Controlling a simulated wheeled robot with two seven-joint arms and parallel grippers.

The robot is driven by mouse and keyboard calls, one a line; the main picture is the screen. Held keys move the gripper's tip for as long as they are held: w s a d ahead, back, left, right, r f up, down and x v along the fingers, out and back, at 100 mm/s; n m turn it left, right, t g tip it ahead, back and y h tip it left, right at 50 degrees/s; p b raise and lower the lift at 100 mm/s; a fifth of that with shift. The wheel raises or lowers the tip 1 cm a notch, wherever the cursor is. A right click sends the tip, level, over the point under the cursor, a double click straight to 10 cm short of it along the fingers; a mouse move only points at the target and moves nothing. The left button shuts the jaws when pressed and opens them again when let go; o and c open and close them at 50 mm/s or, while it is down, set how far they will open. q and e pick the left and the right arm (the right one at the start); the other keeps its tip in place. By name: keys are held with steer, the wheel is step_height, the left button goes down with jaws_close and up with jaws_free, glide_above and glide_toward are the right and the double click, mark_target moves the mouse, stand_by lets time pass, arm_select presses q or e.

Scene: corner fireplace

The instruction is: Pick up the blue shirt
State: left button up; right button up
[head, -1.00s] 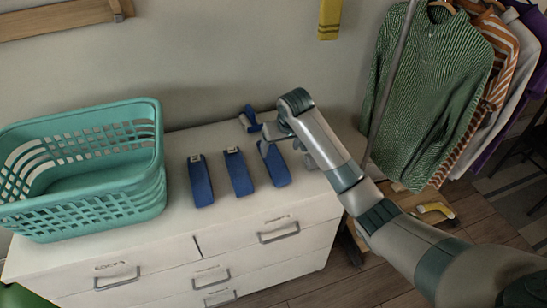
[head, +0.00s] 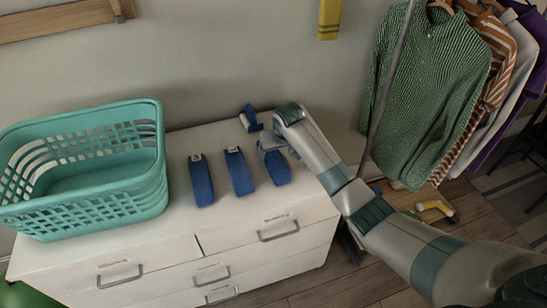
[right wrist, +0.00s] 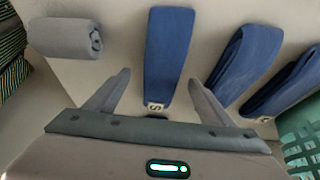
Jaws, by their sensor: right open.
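Three folded blue shirts lie in a row on the white dresser, at the left (head: 201,182), middle (head: 238,174) and right (head: 279,170). They also show in the right wrist view, with the right one (right wrist: 169,50) in the centre and the middle one (right wrist: 240,68) and left one (right wrist: 283,84) beside it. My right gripper (head: 277,147) is open above the far end of the right shirt. In the right wrist view its fingers (right wrist: 159,78) are spread on either side of this shirt's tagged end, with nothing gripped. My left gripper is not in view.
A teal basket (head: 150,190) stands on the dresser's left (head: 215,232). A small blue object (head: 250,118) lies at the back. A grey rolled cloth (right wrist: 62,38) lies beside the right shirt. Clothes, including a green striped shirt (head: 430,95), hang at the right.

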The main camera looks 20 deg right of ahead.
steer(key=shift+x, duration=1.5)
steer(key=shift+c, duration=0.3)
steer(key=shift+r, duration=0.1)
steer(key=c, duration=1.2)
steer(key=shift+r, duration=0.15)
steer(key=shift+r, duration=0.65)
step_height(320, 180, up, 2)
steer(key=shift+r+b, duration=0.25)
steer(key=shift+b, duration=0.4)
steer(key=s+d+r+b, duration=0.2)
steer(key=s+d+r, duration=0.5)
steer(key=d, duration=0.2)
steer(key=shift+d, duration=0.1)
